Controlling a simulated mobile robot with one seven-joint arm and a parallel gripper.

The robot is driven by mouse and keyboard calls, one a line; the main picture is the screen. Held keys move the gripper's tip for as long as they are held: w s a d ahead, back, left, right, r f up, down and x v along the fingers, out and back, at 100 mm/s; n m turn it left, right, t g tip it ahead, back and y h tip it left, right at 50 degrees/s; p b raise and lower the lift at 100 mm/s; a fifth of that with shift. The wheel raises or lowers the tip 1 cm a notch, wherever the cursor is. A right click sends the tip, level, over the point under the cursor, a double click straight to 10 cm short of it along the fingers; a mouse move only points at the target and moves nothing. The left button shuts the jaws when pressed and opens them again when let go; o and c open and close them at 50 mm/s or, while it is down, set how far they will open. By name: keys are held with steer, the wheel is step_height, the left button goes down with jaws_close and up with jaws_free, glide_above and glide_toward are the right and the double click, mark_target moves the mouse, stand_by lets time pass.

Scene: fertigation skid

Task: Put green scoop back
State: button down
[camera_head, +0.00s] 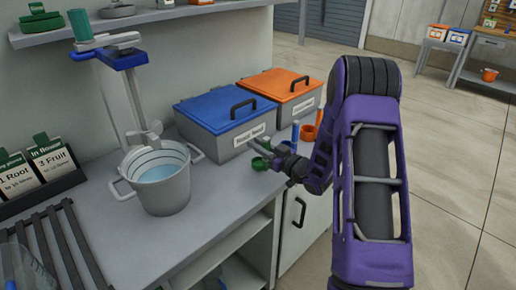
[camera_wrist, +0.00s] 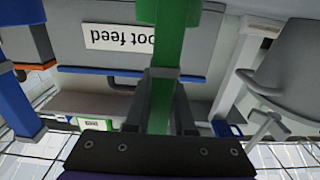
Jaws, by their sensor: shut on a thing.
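My gripper (camera_head: 263,147) is in front of the grey bin with the blue lid, over the bench's right part. It is shut on the green scoop (camera_head: 261,163); the scoop's round green cup shows just below the fingers. In the wrist view the green handle (camera_wrist: 170,60) runs between the two fingers (camera_wrist: 162,88). The scoop's lower end is hidden there. I cannot tell whether the cup touches the bench.
The blue-lidded bin (camera_head: 225,120) is labelled root feed. An orange-lidded bin (camera_head: 281,95) stands beside it. An orange scoop (camera_head: 308,132) and a blue handle (camera_head: 295,132) are close right of my gripper. A metal bucket (camera_head: 160,188) with liquid stands left.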

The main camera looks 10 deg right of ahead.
steer(key=shift+f, duration=0.3)
steer(key=shift+f, duration=0.1)
steer(key=shift+f, duration=0.15)
steer(key=c, duration=0.8)
jaws_free()
steer(key=shift+o, duration=0.2)
steer(key=shift+r, duration=0.45)
steer(key=v, duration=1.2)
steer(key=shift+f, duration=0.2)
